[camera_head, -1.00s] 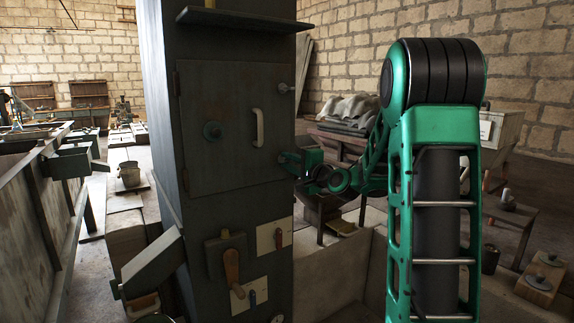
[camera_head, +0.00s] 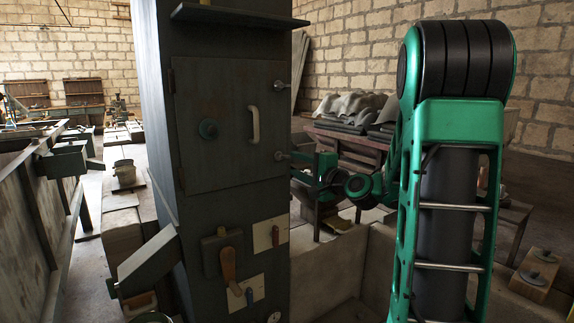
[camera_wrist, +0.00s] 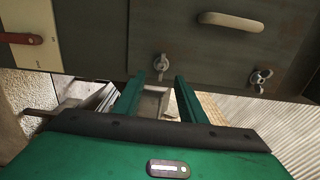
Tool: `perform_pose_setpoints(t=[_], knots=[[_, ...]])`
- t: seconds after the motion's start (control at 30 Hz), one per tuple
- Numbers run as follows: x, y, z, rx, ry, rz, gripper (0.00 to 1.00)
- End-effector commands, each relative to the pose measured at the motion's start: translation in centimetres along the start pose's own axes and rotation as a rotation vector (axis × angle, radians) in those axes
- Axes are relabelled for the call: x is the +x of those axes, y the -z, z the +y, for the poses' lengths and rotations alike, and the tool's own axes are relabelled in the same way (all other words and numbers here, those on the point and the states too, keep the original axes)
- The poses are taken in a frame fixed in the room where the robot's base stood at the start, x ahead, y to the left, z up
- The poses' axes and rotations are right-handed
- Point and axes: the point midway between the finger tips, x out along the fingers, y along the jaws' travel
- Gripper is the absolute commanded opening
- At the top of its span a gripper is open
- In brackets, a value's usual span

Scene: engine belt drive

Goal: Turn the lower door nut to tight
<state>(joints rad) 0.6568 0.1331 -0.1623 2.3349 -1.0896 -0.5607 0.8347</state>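The lower door nut (camera_head: 281,156) is a small grey metal wing nut at the right edge of the dark grey door (camera_head: 228,160). In the wrist view the lower nut (camera_wrist: 161,65) stands just beyond and between my fingertips, its wings roughly upright in that picture. My gripper (camera_wrist: 158,82) is open and empty, with a green finger on each side and a gap to the nut. In the head view my gripper (camera_head: 302,168) is just right of the nut. The upper nut (camera_head: 278,86) also shows in the wrist view (camera_wrist: 262,78).
A bench with covered material (camera_head: 355,110) stands behind my arm.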

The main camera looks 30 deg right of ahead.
Motion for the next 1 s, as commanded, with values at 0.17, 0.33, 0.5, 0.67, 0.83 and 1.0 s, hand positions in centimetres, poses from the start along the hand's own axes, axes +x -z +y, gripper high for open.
perform_pose_setpoints(t=[0.17, 0.33, 0.5, 0.67, 0.83, 1.0], knots=[[-2.5, 0.1, 0.1, 0.002, -0.002, 0.003, 0.37], [-3.4, 0.0, 0.1, 0.001, -0.001, 0.001, 0.37], [-3.4, 0.0, 0.1, 0.001, -0.001, 0.000, 0.37], [-3.4, 0.0, 0.1, 0.001, -0.001, 0.000, 0.37], [-3.4, 0.0, 0.1, 0.001, -0.001, 0.000, 0.37], [-3.4, 0.0, 0.1, 0.001, -0.001, 0.000, 0.37]])
